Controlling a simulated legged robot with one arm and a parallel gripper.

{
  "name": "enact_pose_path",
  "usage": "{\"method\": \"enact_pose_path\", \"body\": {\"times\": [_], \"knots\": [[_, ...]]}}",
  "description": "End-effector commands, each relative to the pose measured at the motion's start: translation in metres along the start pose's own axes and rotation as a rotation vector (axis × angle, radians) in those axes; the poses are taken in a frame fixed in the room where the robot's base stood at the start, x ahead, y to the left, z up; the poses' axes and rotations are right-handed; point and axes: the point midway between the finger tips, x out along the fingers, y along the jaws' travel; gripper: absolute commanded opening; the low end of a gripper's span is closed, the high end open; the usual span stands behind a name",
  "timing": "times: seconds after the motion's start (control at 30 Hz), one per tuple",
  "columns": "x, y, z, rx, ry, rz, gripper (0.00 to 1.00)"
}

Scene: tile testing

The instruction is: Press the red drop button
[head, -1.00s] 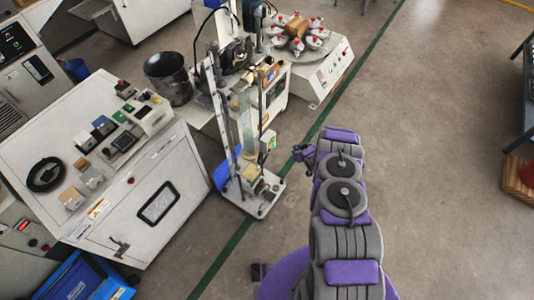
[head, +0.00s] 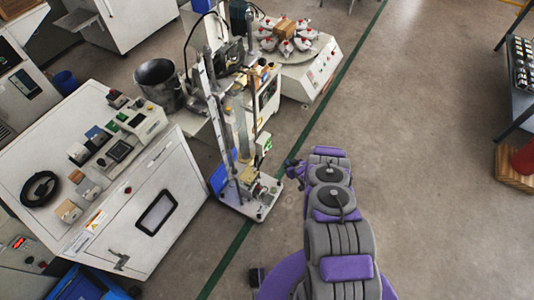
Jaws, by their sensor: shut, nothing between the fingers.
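A tall drop-test stand (head: 203,115) with two upright posts stands on a white base plate (head: 264,210) at the centre. A small green and white box (head: 264,143) is fixed to its right side. The red drop button is too small to make out with certainty; the box and the fittings low on the stand show only tiny coloured spots. My gripper (head: 289,165) is small and dark, just right of the stand and below the box in the picture. It is shut and empty, with a gap between it and the stand.
A white control cabinet (head: 160,160) stands left of the stand, with a black bucket (head: 158,80) behind it. A white machine with a turntable (head: 318,65) is at the back. Open floor (head: 430,190) lies to the right, with a wooden crate (head: 515,175) at the edge.

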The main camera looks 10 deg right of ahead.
Motion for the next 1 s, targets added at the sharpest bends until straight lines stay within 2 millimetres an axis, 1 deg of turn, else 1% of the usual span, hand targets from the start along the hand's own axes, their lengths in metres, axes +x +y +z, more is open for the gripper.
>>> {"method": "enact_pose_path", "body": {"times": [0.3, 0.6, 0.77, 1.0], "knots": [[0.029, -0.022, -0.021, -0.002, 0.005, -0.005, 0.0], [0.05, -0.036, -0.036, 0.002, 0.002, -0.001, 0.0], [0.055, -0.04, -0.04, 0.001, 0.003, -0.002, 0.0], [0.055, -0.041, -0.041, 0.002, 0.002, -0.002, 0.0]]}}
